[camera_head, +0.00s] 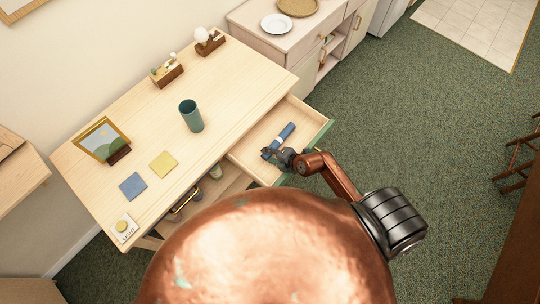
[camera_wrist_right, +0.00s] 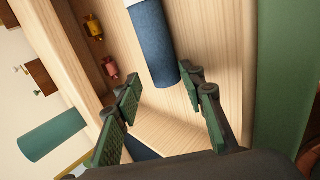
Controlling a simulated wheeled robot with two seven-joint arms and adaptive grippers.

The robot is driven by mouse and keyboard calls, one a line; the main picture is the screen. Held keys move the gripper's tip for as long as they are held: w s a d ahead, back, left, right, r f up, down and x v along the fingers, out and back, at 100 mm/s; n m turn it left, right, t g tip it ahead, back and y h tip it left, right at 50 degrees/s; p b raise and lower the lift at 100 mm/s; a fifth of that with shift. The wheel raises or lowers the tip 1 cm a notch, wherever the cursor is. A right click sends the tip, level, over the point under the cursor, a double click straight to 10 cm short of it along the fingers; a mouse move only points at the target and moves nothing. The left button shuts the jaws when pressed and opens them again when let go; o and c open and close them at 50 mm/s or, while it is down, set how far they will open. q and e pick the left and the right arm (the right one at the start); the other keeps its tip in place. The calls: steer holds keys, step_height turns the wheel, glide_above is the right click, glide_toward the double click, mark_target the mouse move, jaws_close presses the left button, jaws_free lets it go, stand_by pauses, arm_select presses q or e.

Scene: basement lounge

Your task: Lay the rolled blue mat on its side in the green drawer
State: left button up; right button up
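The rolled blue mat (camera_head: 285,134), with a white band around it, lies on its side on the wooden floor of the open green drawer (camera_head: 318,137). In the right wrist view the mat (camera_wrist_right: 156,50) lies just past my fingertips, apparently free of them. The drawer's green front (camera_wrist_right: 284,80) is at the right there. My right gripper (camera_head: 283,157) is over the drawer at the mat's near end; its fingers (camera_wrist_right: 168,92) are spread with a gap between them. A dark blue patch low between the fingers is unclear. My left gripper is not in view.
On the desk (camera_head: 225,80) stand a teal cup (camera_head: 191,116), a picture frame (camera_head: 101,139), blue (camera_head: 133,186) and yellow (camera_head: 163,164) squares and small wooden holders (camera_head: 167,71). A cabinet with a white plate (camera_head: 276,24) stands behind.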

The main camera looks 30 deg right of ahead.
steer(key=shift+o, duration=0.8)
step_height(320, 180, up, 10)
stand_by(0.7)
